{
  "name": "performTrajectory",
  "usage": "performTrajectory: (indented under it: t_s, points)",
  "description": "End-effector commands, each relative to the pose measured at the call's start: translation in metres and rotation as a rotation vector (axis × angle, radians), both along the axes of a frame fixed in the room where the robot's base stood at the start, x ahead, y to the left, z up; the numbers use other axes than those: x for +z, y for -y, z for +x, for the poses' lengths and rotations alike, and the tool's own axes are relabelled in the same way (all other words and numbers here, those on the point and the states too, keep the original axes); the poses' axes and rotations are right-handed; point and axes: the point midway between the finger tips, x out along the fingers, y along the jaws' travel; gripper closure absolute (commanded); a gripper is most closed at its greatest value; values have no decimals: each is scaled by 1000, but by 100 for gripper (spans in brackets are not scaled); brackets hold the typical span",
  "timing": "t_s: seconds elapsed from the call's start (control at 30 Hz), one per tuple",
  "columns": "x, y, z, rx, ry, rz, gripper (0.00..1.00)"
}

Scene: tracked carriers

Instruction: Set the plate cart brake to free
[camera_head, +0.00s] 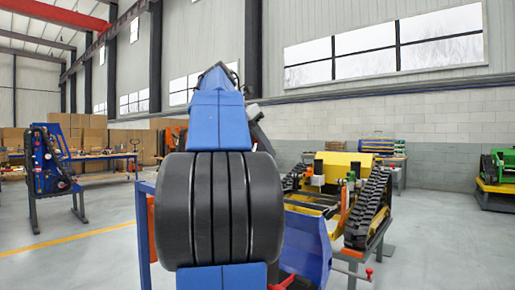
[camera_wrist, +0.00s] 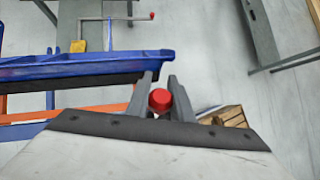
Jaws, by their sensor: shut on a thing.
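In the wrist view, my gripper (camera_wrist: 160,77) has its two grey fingers closed around a red ball knob (camera_wrist: 160,100). The knob sits just beyond the wide dark gripper base. The lever or stem under the knob is hidden, so its angle cannot be told. A blue tray-like edge (camera_wrist: 90,64) and an orange rail (camera_wrist: 85,131) lie to the left of the fingers. Which of these parts belong to the plate cart is not clear. In the head view my own arm blocks the middle, and my gripper and the held knob are hidden behind it.
A yellow and black tracked carrier (camera_head: 340,167) stands right of my arm. A grey crank with a red grip (camera_wrist: 151,16) shows at the top of the wrist view. A blue panel stand (camera_head: 50,170) is at left. A green machine (camera_head: 499,166) stands far right. Floor at left is clear.

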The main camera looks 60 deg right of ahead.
Motion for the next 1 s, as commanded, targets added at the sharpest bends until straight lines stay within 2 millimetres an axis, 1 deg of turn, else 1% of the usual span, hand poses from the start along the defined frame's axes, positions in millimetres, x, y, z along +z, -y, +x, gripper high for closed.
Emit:
performTrajectory:
  t_s: [0.37,0.87,0.9,0.93,0.97,1.0]
  points:
    - [-5,4,-4,0,23,95,100]
    - [-6,4,-4,1,26,106,100]
    - [-6,4,-4,1,26,106,70]
    - [-6,4,-4,1,26,106,63]
    - [-6,4,-4,1,26,106,61]
    - [-6,4,-4,1,26,107,61]
